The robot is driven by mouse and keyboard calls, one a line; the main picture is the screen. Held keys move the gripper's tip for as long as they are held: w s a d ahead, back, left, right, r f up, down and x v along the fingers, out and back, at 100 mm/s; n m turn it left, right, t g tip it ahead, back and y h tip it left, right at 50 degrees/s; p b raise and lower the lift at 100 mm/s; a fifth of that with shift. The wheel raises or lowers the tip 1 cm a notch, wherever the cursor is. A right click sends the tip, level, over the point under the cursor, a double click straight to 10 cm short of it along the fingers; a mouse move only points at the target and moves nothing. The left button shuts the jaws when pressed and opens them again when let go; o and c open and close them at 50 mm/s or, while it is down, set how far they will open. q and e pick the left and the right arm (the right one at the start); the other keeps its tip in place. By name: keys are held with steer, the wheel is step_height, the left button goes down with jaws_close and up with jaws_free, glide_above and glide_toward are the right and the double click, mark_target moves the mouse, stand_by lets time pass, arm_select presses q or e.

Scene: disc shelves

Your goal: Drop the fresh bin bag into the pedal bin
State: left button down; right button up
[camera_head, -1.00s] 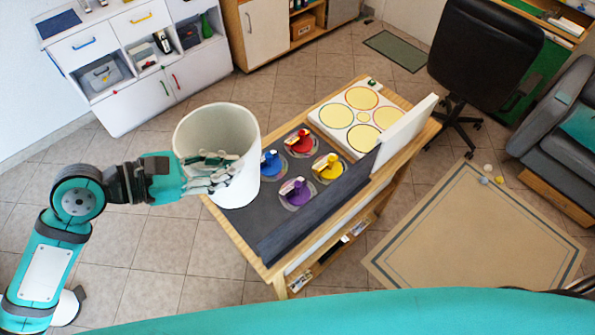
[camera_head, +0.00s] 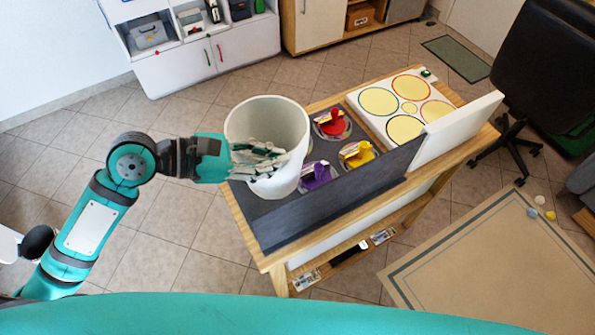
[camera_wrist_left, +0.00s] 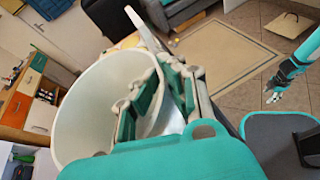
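A white, open-topped tapered bin (camera_head: 268,116) is at the left end of the low wooden table, upright or nearly so. It also fills the left of the left wrist view (camera_wrist_left: 85,112). My left gripper (camera_head: 262,160) has its fingers closed around the bin's wall, seen close in the wrist view (camera_wrist_left: 150,95). I cannot tell whether the bin's base touches the table. No bag or pedal is recognisable. My right gripper (camera_wrist_left: 274,92) is small at the right of the wrist view, clear of the bin; its opening is unclear.
The table (camera_head: 245,232) carries red (camera_head: 333,118), yellow (camera_head: 358,153) and purple (camera_head: 318,173) knobbed pieces, a white board with circles (camera_head: 409,105) and a dark upright panel (camera_head: 335,195). White cabinets (camera_head: 205,62) and an office chair (camera_head: 550,75) stand beyond. Floor is clear at left.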

arm_select(q)
glide_above(275, 186)
steer(key=s, duration=0.1)
step_height(275, 186, down, 5)
step_height(275, 186, down, 4)
steer(key=shift+s+d+f, duration=0.1)
steer(key=shift+f, duration=0.1)
steer(key=c, duration=1.5)
jaws_free()
